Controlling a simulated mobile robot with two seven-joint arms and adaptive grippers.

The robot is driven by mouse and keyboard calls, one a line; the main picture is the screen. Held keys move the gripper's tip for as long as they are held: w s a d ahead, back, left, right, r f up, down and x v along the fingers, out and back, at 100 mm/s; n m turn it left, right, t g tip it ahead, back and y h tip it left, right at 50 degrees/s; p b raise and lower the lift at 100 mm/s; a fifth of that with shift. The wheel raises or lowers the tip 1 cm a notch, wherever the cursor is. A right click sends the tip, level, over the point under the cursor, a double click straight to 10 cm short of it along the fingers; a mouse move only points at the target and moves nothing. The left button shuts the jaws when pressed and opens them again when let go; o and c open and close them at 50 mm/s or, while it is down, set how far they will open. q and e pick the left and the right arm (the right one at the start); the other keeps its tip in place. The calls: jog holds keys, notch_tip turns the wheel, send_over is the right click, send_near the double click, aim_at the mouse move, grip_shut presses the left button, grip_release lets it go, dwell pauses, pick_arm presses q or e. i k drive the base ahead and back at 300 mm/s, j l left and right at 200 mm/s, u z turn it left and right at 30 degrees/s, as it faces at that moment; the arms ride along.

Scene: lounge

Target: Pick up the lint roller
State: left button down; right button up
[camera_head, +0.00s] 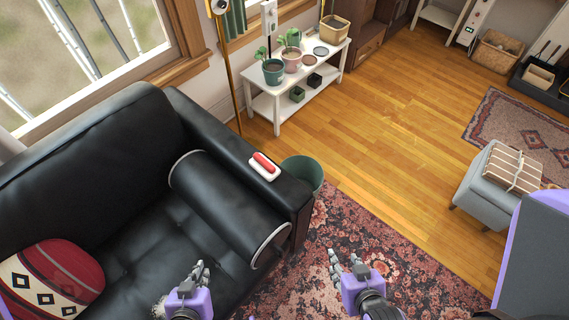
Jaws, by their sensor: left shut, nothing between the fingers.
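A small red and white item (264,166) lies on top of the black sofa's arm; it may be the lint roller, but it is too small to be sure. My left gripper (200,270) is at the bottom over the sofa seat, with its fingers close together and nothing between them. My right gripper (346,260) is over the patterned rug, right of the sofa, with its fingers apart and empty. Both grippers are well below the red and white item in the picture and apart from it.
A black bolster (225,205) lies on the sofa (120,140) beside the arm. A green bin (303,172) stands just behind the arm's end. A white plant shelf (300,98) is beyond. A grey ottoman (483,193) stands right. Wooden floor between is clear.

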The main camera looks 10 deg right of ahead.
aim_at(269, 172)
jog(key=k+l+u, duration=0.1)
jog(key=u, duration=1.5)
jog(key=k+l, duration=0.15)
jog(key=k, duration=0.25)
jog(key=k+l, duration=0.2)
jog(key=k, duration=0.25)
jog(key=k+l, duration=0.15)
jog(key=k, duration=0.25)
jog(key=k+l, duration=0.2)
jog(key=k, duration=0.2)
